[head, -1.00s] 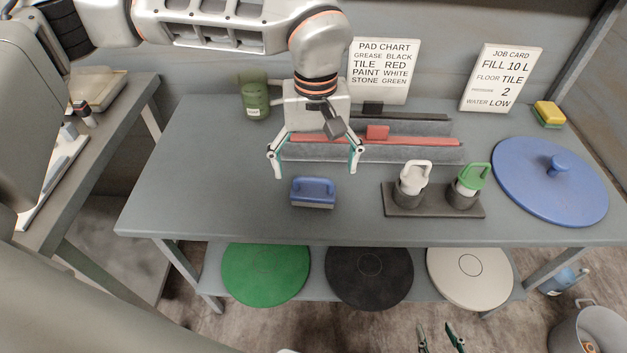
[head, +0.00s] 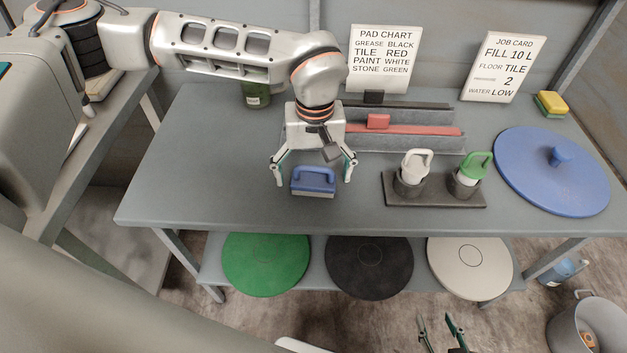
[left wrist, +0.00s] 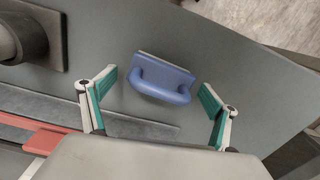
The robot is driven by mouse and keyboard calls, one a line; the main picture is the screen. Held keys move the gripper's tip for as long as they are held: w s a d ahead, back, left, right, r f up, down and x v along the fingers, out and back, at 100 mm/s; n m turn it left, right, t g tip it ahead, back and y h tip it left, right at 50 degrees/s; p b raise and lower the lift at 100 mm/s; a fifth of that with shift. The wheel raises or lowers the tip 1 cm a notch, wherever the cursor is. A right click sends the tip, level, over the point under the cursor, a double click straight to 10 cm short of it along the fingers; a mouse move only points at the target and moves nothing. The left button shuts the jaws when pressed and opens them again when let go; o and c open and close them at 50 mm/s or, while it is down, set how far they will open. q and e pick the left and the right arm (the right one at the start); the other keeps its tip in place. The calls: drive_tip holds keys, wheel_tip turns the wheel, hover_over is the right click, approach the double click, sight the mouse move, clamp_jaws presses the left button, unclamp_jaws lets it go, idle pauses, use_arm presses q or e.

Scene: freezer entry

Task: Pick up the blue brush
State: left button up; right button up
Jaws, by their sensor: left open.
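The blue brush (head: 314,180) lies on the grey table with its handle arched on top and a pale strip along its lower edge. My left gripper (head: 314,181) is open, with one fingertip to each side of the brush. In the left wrist view the brush (left wrist: 161,78) sits between and slightly beyond the open fingers of my left gripper (left wrist: 155,88), apart from both. My right gripper (head: 441,335) shows only in part at the bottom edge, its two fingers apart.
Behind the brush are grey racks with a red pad holder (head: 430,131). To the right stand a black holder (head: 433,202) with two bottles, and a blue round lid (head: 540,190). The table's left part is clear.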

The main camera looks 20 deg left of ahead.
use_arm(q)
drive_tip(key=c, duration=1.2)
drive_tip(key=shift+r, duration=0.15)
drive_tip(key=shift+c, duration=0.2)
wheel_tip(320, 180, up, 20)
drive_tip(key=p, duration=0.1)
drive_tip(key=s+a+f+m, duration=0.2)
drive_tip(key=a+f+m, duration=0.2)
drive_tip(key=a+f, duration=0.6)
wheel_tip(320, 180, down, 4)
drive_tip(key=shift+s+f+m+p, duration=0.1)
drive_tip(key=shift+s+m+p, duration=0.2)
